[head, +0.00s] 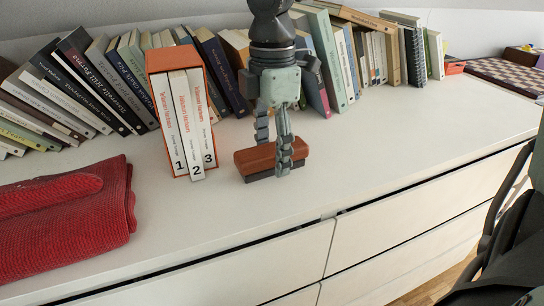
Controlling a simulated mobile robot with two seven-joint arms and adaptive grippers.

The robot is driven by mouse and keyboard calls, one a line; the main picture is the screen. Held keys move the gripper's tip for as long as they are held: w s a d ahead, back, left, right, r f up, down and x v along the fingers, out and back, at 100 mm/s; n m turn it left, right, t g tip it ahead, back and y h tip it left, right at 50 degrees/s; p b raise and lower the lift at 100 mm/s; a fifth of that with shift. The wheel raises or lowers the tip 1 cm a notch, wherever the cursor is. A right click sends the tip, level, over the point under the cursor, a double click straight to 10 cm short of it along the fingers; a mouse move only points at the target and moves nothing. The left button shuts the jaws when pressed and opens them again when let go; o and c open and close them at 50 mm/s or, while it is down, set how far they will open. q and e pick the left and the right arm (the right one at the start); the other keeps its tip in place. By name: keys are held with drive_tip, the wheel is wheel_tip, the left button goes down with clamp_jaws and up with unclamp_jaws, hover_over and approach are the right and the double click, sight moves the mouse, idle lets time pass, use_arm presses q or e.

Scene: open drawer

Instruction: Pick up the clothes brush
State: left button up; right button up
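The clothes brush (255,160) has a reddish-brown wooden back and a dark underside. It appears to lie on the white dresser top (350,160), just right of an orange-cased book set. My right gripper (276,155) points down over it from above. One finger is in front of the brush and covers part of its near side. The other finger goes down behind it, and its tip is hidden. The fingers straddle the brush. I cannot tell whether both press on it. My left gripper is not in view.
The orange slipcase (159,62) with white numbered volumes stands close left of the brush. A row of leaning books (100,80) lines the back. A folded red cloth (65,220) lies at the left. The dresser top to the right is clear. Closed drawers (400,240) are below.

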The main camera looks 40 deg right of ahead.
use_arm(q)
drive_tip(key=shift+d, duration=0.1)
use_arm(e)
drive_tip(key=c, duration=1)
drive_tip(key=shift+r, duration=0.15)
wheel_tip(320, 180, up, 16)
wheel_tip(320, 180, up, 10)
drive_tip(key=p, duration=0.2)
hover_over(271, 148)
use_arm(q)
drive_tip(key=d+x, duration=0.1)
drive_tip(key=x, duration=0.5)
use_arm(e)
drive_tip(key=shift+d+r, duration=0.1)
drive_tip(key=shift+r, duration=0.8)
drive_tip(key=o, duration=0.5)
drive_tip(key=shift+c, duration=1.4)
drive_tip(key=shift+s, duration=0.1)
